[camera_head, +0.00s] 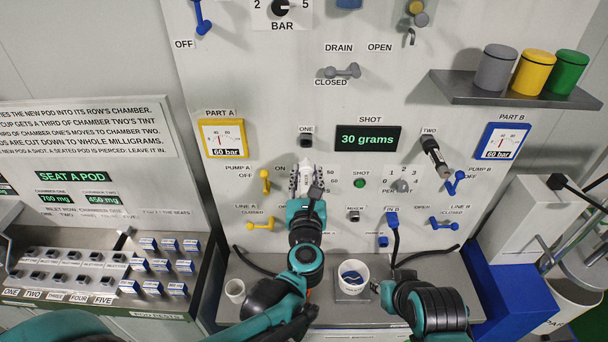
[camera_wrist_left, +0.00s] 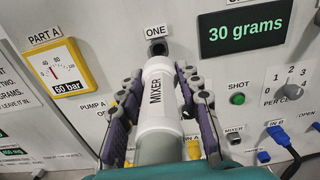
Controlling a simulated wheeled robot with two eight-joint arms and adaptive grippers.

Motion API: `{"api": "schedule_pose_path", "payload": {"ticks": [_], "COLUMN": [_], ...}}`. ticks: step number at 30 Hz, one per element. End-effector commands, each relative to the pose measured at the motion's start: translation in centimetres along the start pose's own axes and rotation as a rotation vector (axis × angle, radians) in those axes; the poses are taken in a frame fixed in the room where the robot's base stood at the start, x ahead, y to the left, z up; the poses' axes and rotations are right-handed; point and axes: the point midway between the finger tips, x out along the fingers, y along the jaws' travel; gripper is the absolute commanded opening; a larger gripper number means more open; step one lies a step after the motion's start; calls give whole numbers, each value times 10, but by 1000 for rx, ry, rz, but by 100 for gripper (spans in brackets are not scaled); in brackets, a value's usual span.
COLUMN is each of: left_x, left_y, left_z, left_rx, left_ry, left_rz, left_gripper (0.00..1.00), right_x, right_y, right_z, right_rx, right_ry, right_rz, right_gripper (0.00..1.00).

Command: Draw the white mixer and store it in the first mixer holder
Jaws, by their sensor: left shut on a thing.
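The white mixer (camera_wrist_left: 157,92), a tube lettered MIXER, lies lengthwise between the fingers of my left gripper (camera_head: 306,180), which is shut on it. The left wrist view shows my left gripper (camera_wrist_left: 158,92) with a purple-backed finger on each side. The mixer points at the panel, its far end just below the dark first holder under the label ONE (camera_head: 306,141). The holder also shows in the left wrist view (camera_wrist_left: 157,47). I cannot tell whether they touch. My right gripper (camera_head: 382,292) is low beside a white cup; its fingers are too unclear to judge.
The second holder, labelled TWO, carries a dark tilted part (camera_head: 434,155). A white cup (camera_head: 352,284) with blue pieces stands on the ledge. A yellow Pump A lever (camera_head: 265,181) and a green shot button (camera_head: 360,183) flank the left gripper. A blue plug with cable (camera_head: 393,222) hangs right.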

Motion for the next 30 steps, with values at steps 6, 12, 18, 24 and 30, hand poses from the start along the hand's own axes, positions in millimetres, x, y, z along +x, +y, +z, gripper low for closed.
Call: {"api": "schedule_pose_path", "payload": {"ticks": [6, 12, 18, 24, 30], "left_x": [1, 12, 31, 50, 58], "left_y": [0, 0, 1, 1, 0], "left_z": [-1, -1, -1, -1, 0], "left_rx": [0, 0, 0, 0, 0], "left_ry": [0, 0, 0, 0, 0], "left_rz": [0, 1, 2, 2, 0], "left_gripper": [0, 0, 0, 0, 0], "right_x": [2, 4, 7, 10, 11], "right_y": [0, 0, 0, 0, 0], "right_z": [2, 3, 5, 7, 8], "right_rx": [0, 0, 0, 0, 0], "right_ry": [0, 0, 0, 0, 0], "right_rz": [0, 0, 0, 0, 0], "right_gripper": [30, 30, 30, 30, 30]}}
